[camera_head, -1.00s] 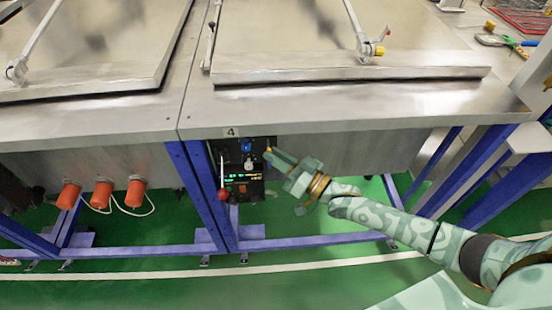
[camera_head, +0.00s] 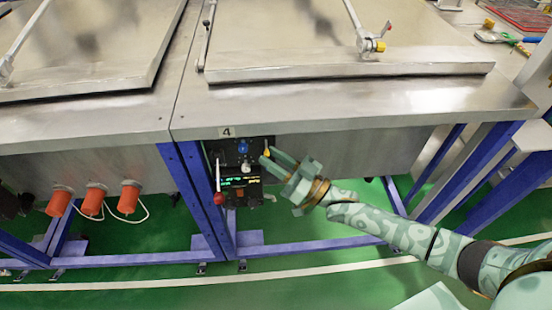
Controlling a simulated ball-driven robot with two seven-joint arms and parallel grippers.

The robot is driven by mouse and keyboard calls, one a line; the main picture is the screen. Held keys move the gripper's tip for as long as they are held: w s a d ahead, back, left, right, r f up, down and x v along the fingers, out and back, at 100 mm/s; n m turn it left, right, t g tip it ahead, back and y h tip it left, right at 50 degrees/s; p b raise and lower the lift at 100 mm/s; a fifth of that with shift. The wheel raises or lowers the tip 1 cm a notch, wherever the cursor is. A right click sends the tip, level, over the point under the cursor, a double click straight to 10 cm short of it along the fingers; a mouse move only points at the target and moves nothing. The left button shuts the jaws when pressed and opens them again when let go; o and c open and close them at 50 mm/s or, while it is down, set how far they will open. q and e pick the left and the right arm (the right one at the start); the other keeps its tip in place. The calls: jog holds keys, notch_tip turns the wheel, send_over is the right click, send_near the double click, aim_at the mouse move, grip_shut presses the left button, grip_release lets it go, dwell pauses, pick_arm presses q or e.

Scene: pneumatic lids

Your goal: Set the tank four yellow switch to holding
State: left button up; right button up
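The black control panel (camera_head: 228,155) of tank four hangs under the steel table edge, below a small label "4" (camera_head: 226,132). It carries a blue knob (camera_head: 242,147), a pale knob (camera_head: 246,167) and lit displays. The yellow switch (camera_head: 266,152) is a small yellow spot at the panel's upper right, partly hidden by my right gripper. My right gripper (camera_head: 268,157) reaches in from the right, its fingers apart, with the tips at the yellow switch. I cannot tell whether they touch it. My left gripper is not in view.
Orange plugs (camera_head: 95,199) hang at the left. Closed steel lids (camera_head: 300,40) lie on top. Green floor (camera_head: 330,230) is open below.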

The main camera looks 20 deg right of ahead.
jog(key=shift+a, duration=0.1)
dwell(0.3)
jog(key=p+v, duration=0.1)
jog(key=v, duration=1.5)
jog(key=shift+f, duration=0.1)
